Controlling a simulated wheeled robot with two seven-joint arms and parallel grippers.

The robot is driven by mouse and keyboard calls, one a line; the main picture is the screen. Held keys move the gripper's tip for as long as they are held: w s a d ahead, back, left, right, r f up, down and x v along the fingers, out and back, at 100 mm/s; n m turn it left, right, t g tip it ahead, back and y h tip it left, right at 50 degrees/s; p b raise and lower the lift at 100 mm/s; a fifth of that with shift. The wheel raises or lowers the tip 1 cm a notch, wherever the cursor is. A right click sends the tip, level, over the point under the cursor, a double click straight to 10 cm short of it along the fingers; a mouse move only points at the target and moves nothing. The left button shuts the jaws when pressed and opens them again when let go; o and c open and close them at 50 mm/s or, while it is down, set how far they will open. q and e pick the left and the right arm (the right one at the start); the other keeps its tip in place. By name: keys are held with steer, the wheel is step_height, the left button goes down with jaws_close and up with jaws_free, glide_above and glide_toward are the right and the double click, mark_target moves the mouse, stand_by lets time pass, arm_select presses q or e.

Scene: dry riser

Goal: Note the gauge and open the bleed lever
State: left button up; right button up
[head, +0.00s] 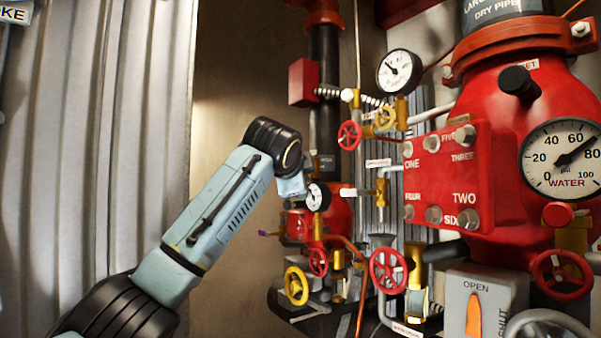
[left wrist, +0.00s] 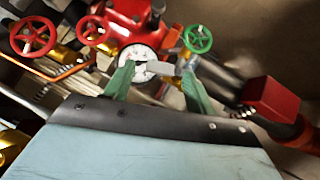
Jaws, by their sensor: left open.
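Three round gauges show in the head view. The large WATER gauge (head: 548,178) on the right has its needle between 60 and 80. A smaller gauge (head: 394,75) is at top centre, and another (head: 317,197) is just right of my left wrist. An orange handle (head: 473,315) sits on a grey plate marked OPEN and SHUT. I cannot tell which part is the bleed lever. My left gripper (left wrist: 156,70) is open in the left wrist view, its green fingers apart in front of a white gauge (left wrist: 137,54). A pale piece shows between the fingertips. My right gripper is out of view.
A large red valve body (head: 495,110) with a numbered bolted plate fills the right. Red handwheels (head: 388,270), a yellow handwheel (head: 296,286) and brass fittings crowd the centre. A red box (head: 303,82) is on the black pipe. Corrugated wall (head: 95,130) is at left.

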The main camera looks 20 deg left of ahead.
arm_select(q)
steer(key=shift+p+x, duration=0.65)
steer(key=shift+x, duration=1.15)
steer(key=shift+c, duration=0.3)
steer(key=c, duration=0.9)
steer(key=shift+w+a+f+m+t+y, duration=0.25)
steer(key=shift+a+m+t+y, duration=0.1)
steer(key=shift+m+t, duration=0.35)
steer(key=shift+w+a+r+m+t, duration=0.15)
steer(key=shift+m+t, duration=0.45)
steer(key=o, duration=1)
steer(key=shift+c, duration=0.2)
